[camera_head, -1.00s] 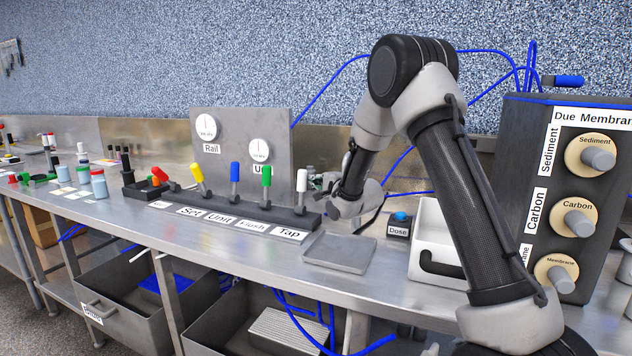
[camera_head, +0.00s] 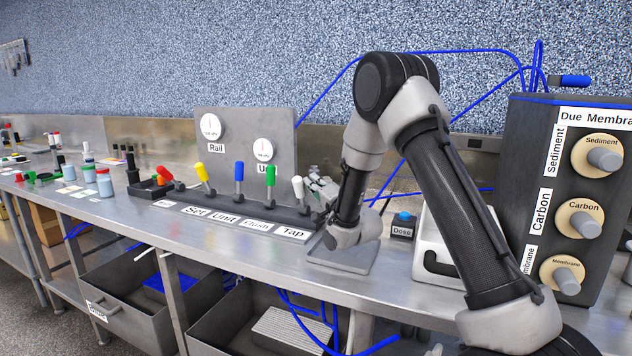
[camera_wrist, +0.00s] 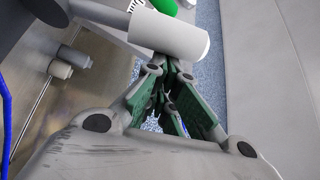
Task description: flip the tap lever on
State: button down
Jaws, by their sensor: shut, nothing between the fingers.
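The tap lever (camera_head: 298,187) has a white handle and stands at the right end of the lever row, above the "Tap" label (camera_head: 291,233). Its handle leans slightly to the left. My gripper (camera_head: 316,186) is just right of the handle, with its fingers partly hidden by my wrist. In the wrist view the white handle (camera_wrist: 170,34) lies across the closed fingertips (camera_wrist: 178,72), outside them. They look very close to it or touching; I cannot tell which.
Green (camera_head: 270,174), blue (camera_head: 239,171) and yellow (camera_head: 201,172) levers stand left of the tap lever. A gauge panel (camera_head: 235,125) rises behind. A grey tray (camera_head: 345,257), a Dose button (camera_head: 403,217) and a white bin (camera_head: 425,235) are to the right.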

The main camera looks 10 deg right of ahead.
aim_at(303, 186)
jog(key=shift+s+a+f+n, duration=0.15)
jog(key=shift+s+a+f, duration=0.15)
jog(key=shift+s+a, duration=0.3)
jog(key=shift+s+a+f+n, duration=0.15)
jog(key=shift+s+a+f, duration=0.2)
jog(key=shift+s, duration=0.35)
jog(key=shift+a, duration=0.1)
jog(key=shift+f, duration=0.15)
